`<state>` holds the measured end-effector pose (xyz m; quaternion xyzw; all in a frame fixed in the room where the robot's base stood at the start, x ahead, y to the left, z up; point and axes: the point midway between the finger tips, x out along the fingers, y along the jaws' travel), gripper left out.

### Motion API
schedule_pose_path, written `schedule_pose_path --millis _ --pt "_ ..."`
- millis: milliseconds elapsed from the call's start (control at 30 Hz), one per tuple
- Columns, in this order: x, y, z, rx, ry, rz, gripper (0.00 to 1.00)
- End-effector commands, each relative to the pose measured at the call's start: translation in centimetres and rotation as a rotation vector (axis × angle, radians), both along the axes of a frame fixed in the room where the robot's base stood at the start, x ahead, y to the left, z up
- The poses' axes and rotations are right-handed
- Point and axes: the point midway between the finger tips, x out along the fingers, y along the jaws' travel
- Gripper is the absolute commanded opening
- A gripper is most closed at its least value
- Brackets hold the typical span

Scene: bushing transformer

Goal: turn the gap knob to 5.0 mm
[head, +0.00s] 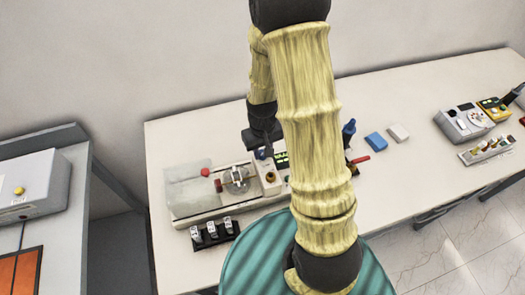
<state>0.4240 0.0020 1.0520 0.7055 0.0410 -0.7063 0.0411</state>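A grey test device (182,206) stands on the long table. It has a pale, see-through-looking cover and a round cell (236,181) in its middle. A red knob (205,172) and a second red part (218,185) sit left of the cell. A small dark knob (270,177) sits on the panel right of it, near a green display (281,160). Which one is the gap knob, and its setting, are too small to read. My gripper (262,152) hangs from above at the panel's back edge. Its fingers are tiny and dark; contact is unclear.
My arm hides the table right of the device. A black rack (214,234) with several small pieces stands in front. A blue block (376,141), a white block (398,132) and a red-handled tool (358,160) lie to the right. Meters (464,122) stand far right.

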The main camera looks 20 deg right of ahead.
Motion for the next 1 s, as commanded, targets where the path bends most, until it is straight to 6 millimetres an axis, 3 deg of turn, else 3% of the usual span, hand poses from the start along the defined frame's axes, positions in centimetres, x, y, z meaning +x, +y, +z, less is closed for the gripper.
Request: schedule_pose_path --millis 500,1000 --pt "0.24 0.05 0.16 0.000 -0.008 0.438 0.04" --pt "0.26 0.09 0.16 0.000 -0.008 0.562 0.04"
